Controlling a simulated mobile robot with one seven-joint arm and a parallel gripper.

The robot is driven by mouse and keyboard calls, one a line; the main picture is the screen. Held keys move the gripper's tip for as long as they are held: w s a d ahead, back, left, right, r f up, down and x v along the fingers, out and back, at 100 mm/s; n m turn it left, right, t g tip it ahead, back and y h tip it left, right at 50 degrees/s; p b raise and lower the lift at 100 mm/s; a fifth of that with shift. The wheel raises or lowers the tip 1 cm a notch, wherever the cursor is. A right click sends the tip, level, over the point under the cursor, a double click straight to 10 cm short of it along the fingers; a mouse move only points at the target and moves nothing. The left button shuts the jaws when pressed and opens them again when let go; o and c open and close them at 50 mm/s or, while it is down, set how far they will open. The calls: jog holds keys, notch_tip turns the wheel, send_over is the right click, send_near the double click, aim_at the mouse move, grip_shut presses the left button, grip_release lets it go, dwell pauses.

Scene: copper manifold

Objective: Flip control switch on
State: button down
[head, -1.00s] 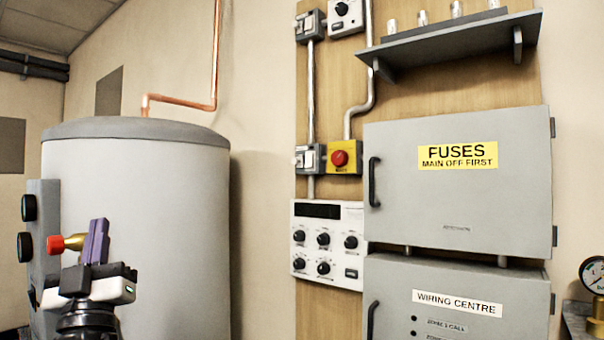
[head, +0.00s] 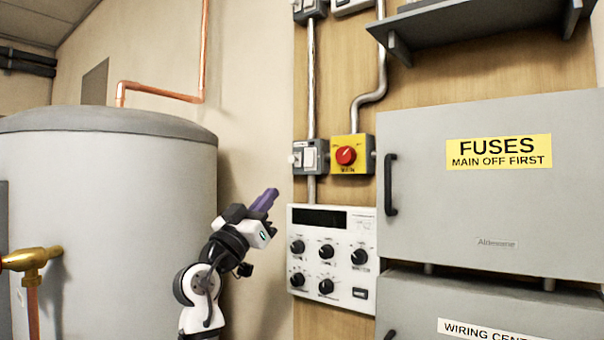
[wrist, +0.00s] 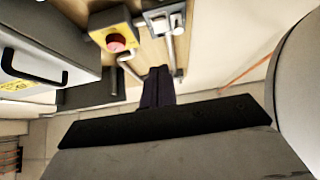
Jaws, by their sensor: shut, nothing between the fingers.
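A grey switch box with a white switch plate (head: 309,157) is on the wooden board, left of the yellow box. Its lever or rocker position is too small to tell. Another grey switch box (head: 309,9) is above it, cut by the top edge. No label shows which is the control switch. My gripper (head: 267,198) has dark purple fingers, closed together and empty, left of the white control panel and below the switch box. In the wrist view the fingers (wrist: 158,86) point toward the board, apart from the switch box (wrist: 165,18).
The yellow box with a red button (head: 346,155) is beside the switch box. The white control panel (head: 333,220) with several black knobs is below. The fuses cabinet (head: 480,210) with a black handle is right; a shelf (head: 470,22) is above. The grey tank (head: 110,190) is left.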

aim_at(311, 162)
jog(key=p+x, duration=0.2)
jog(key=x, duration=0.2)
jog(key=w+f+p+x, duration=0.1)
jog(key=p+x, duration=0.1)
jog(key=x, duration=0.2)
jog(key=f+p+x, duration=0.1)
jog(key=p+x, duration=0.1)
jog(key=x, duration=0.2)
jog(key=shift+w+d+r, duration=0.2)
jog(key=shift+w+d, duration=0.15)
jog(key=shift+d, duration=0.15)
jog(key=shift+w+d+f+p, duration=0.15)
jog(key=shift+w+d+p, duration=0.05)
jog(key=shift+w+p, duration=0.1)
jog(key=shift+s+d+f+b, duration=0.1)
jog(key=shift+s+b, duration=0.15)
jog(key=shift+b, duration=0.25)
